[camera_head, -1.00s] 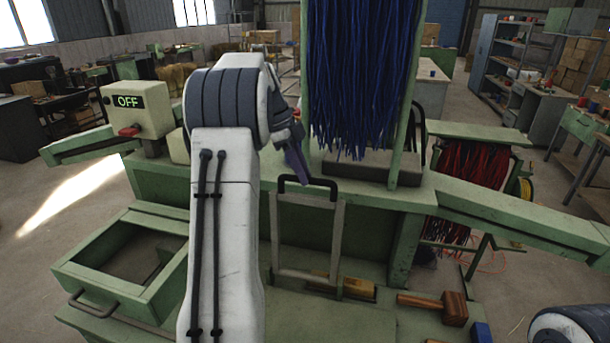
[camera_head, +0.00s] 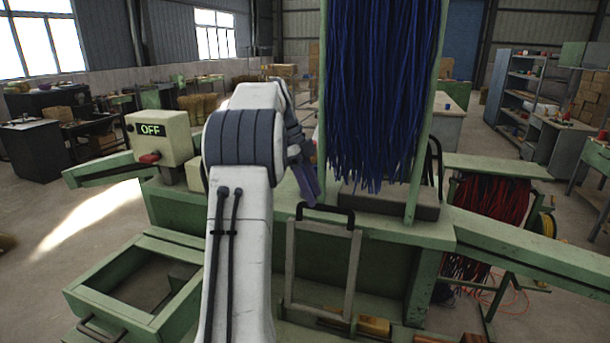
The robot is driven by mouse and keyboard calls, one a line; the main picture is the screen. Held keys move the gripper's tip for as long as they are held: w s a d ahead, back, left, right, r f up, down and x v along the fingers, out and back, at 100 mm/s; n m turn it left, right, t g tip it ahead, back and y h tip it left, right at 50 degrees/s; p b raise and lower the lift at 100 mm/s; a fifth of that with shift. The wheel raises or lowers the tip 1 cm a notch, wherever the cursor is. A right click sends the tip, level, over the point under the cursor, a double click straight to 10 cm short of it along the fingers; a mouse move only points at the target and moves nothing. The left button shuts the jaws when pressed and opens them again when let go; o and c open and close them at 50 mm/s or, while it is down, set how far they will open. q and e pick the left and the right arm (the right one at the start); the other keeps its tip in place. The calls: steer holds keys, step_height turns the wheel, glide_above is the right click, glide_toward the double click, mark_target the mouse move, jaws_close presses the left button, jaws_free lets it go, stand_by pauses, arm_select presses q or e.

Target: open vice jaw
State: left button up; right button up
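A grey U-shaped metal lever frame (camera_head: 355,265) with a black grip (camera_head: 325,211) stands upright at the front of the green machine. I cannot make out the vice jaw itself; the dark block (camera_head: 388,200) under the blue bristles (camera_head: 375,100) may be part of it. My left gripper (camera_head: 307,183) is mostly hidden behind my white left arm. One dark purple finger shows, pointing down, just left of the black grip and close above it. Whether it touches the grip, or is open or shut, I cannot tell. My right gripper is not in view.
An open, empty green drawer (camera_head: 100,290) sticks out at lower left. A green rail (camera_head: 530,250) runs to the right, near hanging red bristles (camera_head: 490,205).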

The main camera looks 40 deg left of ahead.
arm_select(q)
steer(key=v, duration=0.6)
steer(key=shift+r+p, duration=0.2)
steer(key=shift+p, duration=0.1)
steer(key=shift+a, duration=0.15)
